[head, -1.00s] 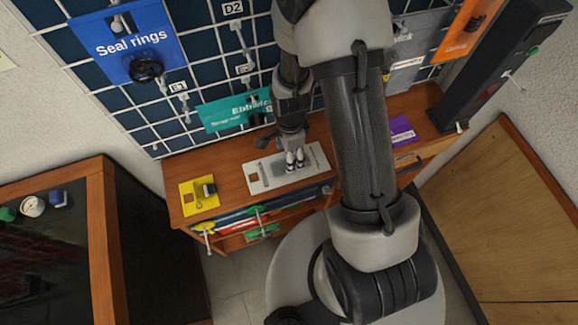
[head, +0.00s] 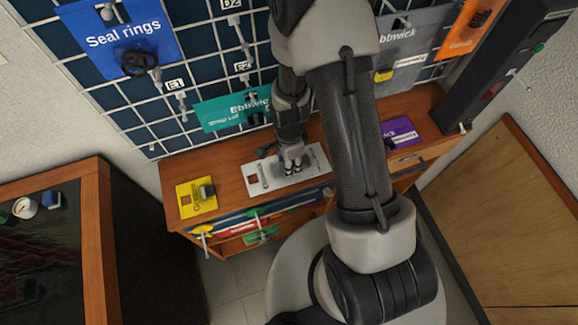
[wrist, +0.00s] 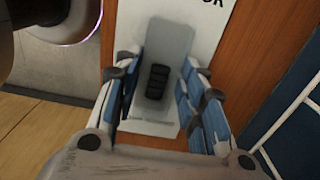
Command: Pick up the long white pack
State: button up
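I cannot clearly make out a long white pack. A white board (head: 254,188) lies on the wooden bench, with a small pale strip (head: 263,176) near its left end that may be a pack. My gripper (head: 292,168) points down over the middle of this board. In the wrist view my gripper (wrist: 160,66) is open, its blue-and-white fingers apart on both sides of a grey patch (wrist: 165,42) with a dark ribbed piece (wrist: 157,82). I see nothing held. Whether the fingers touch the board is unclear.
A yellow board (head: 187,210) with a dark part lies left on the bench (head: 228,172), a purple one (head: 404,129) right. Blue (head: 118,62) and teal (head: 222,114) signs hang on the grid wall behind. A dark cabinet (head: 95,190) stands front left.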

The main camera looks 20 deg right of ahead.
jog(key=c, duration=0.5)
